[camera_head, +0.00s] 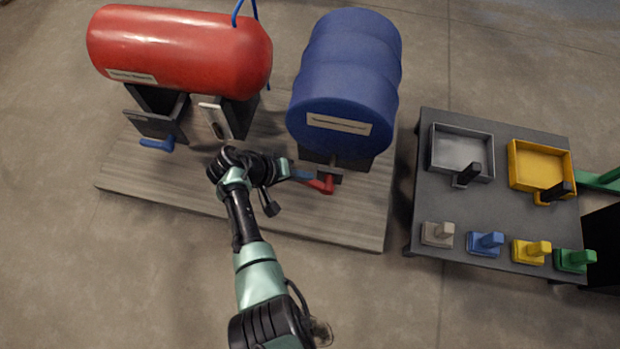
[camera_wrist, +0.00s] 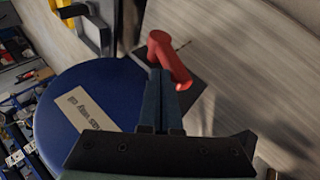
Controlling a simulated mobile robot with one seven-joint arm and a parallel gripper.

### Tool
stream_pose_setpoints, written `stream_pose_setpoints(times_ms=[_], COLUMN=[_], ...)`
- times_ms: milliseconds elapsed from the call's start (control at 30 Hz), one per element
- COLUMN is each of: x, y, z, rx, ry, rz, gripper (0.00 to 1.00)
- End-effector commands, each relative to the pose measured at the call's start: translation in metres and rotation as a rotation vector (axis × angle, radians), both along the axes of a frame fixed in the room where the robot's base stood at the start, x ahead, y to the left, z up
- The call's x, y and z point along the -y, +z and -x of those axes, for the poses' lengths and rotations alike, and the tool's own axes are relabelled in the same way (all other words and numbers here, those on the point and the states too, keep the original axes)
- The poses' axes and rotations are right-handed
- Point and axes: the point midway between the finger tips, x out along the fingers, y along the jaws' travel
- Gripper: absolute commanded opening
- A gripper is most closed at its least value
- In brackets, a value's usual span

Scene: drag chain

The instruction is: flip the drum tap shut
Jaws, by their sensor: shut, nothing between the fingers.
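The blue drum (camera_head: 340,95) lies on its side at the back middle, with a pale label on its end; it fills the left of the wrist view (camera_wrist: 95,85). Its red tap handle (camera_head: 326,185) sticks out low in front of the drum. In the wrist view the red handle (camera_wrist: 172,60) is bent, just ahead of my fingertips. My gripper (camera_head: 310,177) is shut and empty, immediately left of the handle. Its closed fingers (camera_wrist: 160,78) overlap the handle's near edge in the wrist view; I cannot tell whether they touch. The tap body is partly hidden.
A red tank (camera_head: 180,50) with a blue lever (camera_head: 157,144) stands to the left on the same wooden platform (camera_head: 340,218). A dark table (camera_head: 480,210) with grey and yellow trays and several coloured blocks stands to the right. The floor in front is clear.

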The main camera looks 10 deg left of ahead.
Motion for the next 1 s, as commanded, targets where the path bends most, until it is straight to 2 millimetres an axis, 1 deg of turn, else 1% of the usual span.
stream_pose_setpoints(times_ms=[33, 300, 600, 1000], x=[-0.004, -0.010, -0.015, -0.019], y=[-0.012, -0.022, -0.034, -0.040], z=[-0.001, -0.001, 0.000, 0.000], rx=[0.001, 0.000, -0.001, -0.003], ry=[0.006, 0.003, -0.001, 0.003], rz=[0.047, 0.256, 0.241, 0.234], gripper=[0.00, 0.00, 0.00, 0.00])
